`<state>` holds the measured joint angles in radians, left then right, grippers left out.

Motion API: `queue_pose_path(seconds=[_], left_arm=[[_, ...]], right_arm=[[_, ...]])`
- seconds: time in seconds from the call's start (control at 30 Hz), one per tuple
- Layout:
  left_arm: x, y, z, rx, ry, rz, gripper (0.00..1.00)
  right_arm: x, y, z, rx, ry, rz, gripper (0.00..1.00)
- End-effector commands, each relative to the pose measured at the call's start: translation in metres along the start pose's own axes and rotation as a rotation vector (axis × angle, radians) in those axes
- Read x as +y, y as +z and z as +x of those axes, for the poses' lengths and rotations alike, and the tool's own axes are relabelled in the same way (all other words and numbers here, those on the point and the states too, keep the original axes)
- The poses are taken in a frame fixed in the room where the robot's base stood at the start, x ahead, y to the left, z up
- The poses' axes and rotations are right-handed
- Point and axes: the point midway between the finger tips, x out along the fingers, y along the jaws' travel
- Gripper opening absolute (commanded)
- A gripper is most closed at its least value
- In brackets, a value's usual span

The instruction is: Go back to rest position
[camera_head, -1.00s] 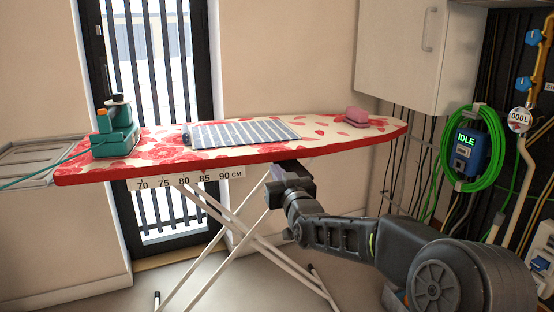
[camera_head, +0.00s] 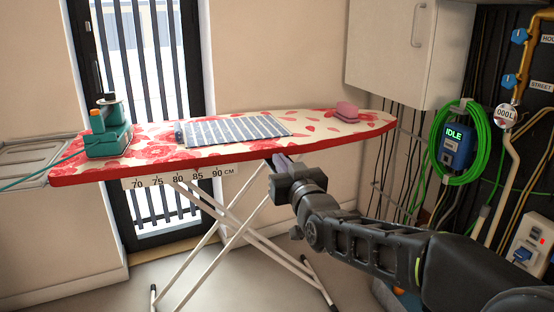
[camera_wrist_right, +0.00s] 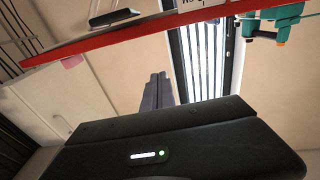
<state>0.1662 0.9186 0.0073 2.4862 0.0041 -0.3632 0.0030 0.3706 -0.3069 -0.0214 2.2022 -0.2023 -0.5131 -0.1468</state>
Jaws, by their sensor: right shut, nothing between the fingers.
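My right gripper (camera_head: 281,163) is in front of the ironing board's near edge, at about the height of its underside. Its fingers point toward the board and are shut with nothing between them. The closed fingers also show in the right wrist view (camera_wrist_right: 157,90), below the red edge of the board. The ironing board (camera_head: 330,151) has a red and cream floral cover. My left gripper is not in view.
On the board are a teal iron (camera_head: 108,140), a striped cloth (camera_head: 235,129) and a pink block (camera_head: 347,111). A green hose coil (camera_head: 484,150) surrounds a blue box reading IDLE (camera_head: 455,147) at right. White board legs (camera_head: 240,230) stand left of my arm.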

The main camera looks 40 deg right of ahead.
Motion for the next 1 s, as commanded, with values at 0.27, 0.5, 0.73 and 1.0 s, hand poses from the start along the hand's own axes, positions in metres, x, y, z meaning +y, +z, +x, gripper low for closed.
queue_pose_path(seconds=[0.27, 0.5, 0.73, 1.0], left_arm=[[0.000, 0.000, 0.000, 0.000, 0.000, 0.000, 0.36], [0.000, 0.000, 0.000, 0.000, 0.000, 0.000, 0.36], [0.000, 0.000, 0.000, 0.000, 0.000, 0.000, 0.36], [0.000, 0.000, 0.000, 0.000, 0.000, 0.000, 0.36]], right_arm=[[0.000, 0.000, -0.001, -0.001, -0.001, 0.000, 0.00], [0.000, 0.000, 0.000, -0.001, -0.001, 0.000, 0.00], [-0.005, 0.026, -0.002, -0.065, -0.002, 0.067, 0.00], [-0.063, 0.172, -0.004, -0.367, -0.073, 0.175, 0.00]])
